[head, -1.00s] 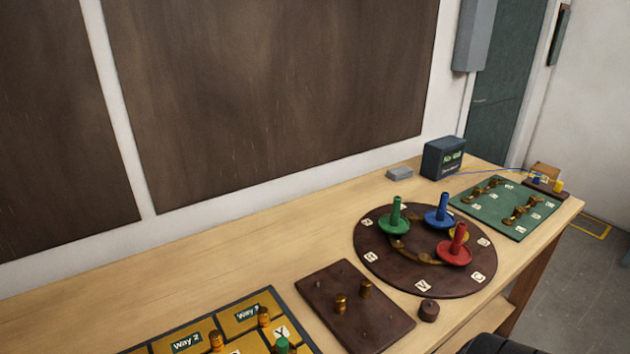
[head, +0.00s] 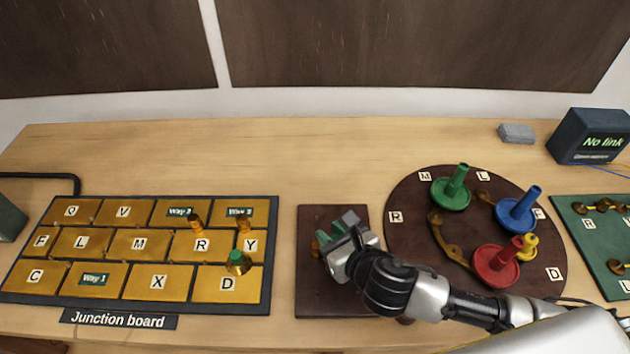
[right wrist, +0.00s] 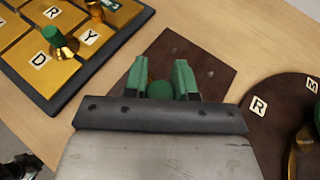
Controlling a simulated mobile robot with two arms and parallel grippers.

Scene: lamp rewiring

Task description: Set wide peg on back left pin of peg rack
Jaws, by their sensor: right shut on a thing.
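The peg rack (head: 330,212) is a dark brown plate on the table, right of the junction board. My right gripper (head: 337,238) is over its middle, pointing down, its green fingers shut on the wide peg. The rack (right wrist: 215,60) also shows in this view. My left gripper is not in view.
The junction board (head: 110,275) has several lettered plates and three pegs, one green-topped (head: 237,262). The round dark board (head: 400,190) on the right carries green, blue and red spindles close to my right arm. The table behind the rack is clear.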

